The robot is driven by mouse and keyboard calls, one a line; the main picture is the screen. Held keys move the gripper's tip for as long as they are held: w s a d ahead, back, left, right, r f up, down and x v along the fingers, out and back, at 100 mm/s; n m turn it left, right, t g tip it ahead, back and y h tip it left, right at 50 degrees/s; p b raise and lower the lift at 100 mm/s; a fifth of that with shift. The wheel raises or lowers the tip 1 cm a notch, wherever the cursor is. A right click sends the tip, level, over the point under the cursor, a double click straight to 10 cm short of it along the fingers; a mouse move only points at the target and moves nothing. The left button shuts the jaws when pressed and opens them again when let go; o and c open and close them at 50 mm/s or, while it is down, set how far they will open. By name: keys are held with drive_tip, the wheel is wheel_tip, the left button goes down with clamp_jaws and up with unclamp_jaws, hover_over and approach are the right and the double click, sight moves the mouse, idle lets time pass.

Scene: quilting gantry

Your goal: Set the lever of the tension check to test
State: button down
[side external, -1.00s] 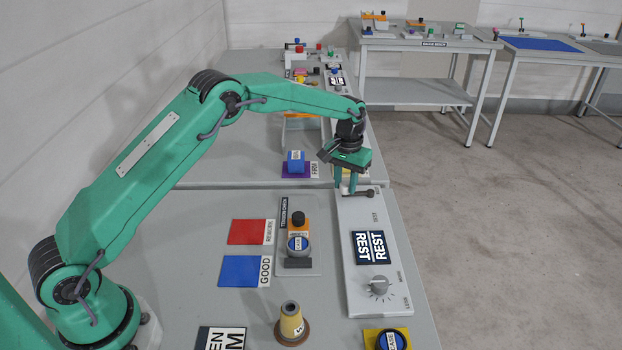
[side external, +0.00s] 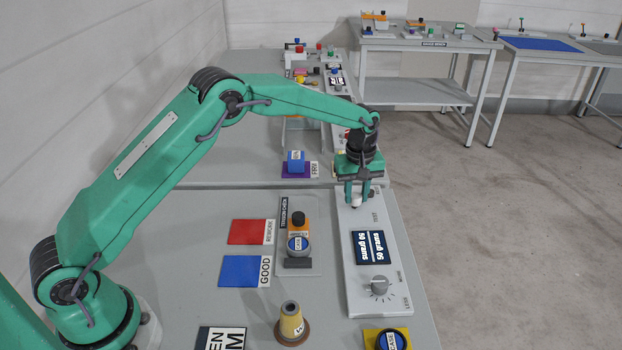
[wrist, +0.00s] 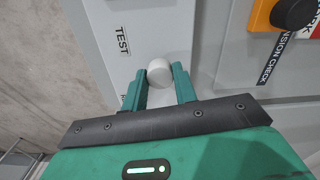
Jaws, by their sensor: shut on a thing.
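The tension check is a long pale grey panel (side external: 395,305) along the right edge of the near table. Its lever shows as a pale round knob (side external: 356,203) at the panel's far end, and the knob also shows in the wrist view (wrist: 159,73). My gripper (side external: 358,199) points down and is shut on the knob, with one green finger on each side of it. The TEST label (wrist: 122,41) is beside the knob, also seen in the side view (side external: 376,216). The dark display (side external: 374,247) reads "50 grams". The lever's shaft is hidden by my gripper.
A grey dial (side external: 378,285) sits nearer on the same panel. To its left are a plate with an orange block and black knob (side external: 298,219), a red pad (side external: 249,231), a blue pad (side external: 245,270) and a tan cone (side external: 291,322).

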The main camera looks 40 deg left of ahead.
sight(358, 196)
drive_tip(key=shift+w+d+r+n, duration=0.1)
drive_tip(key=shift+d+n, duration=0.15)
drive_tip(key=shift+n, duration=0.05)
drive_tip(key=c, duration=1.1)
unclamp_jaws()
drive_tip(key=shift+r, duration=3.85)
drive_tip(key=shift+r, duration=0.15)
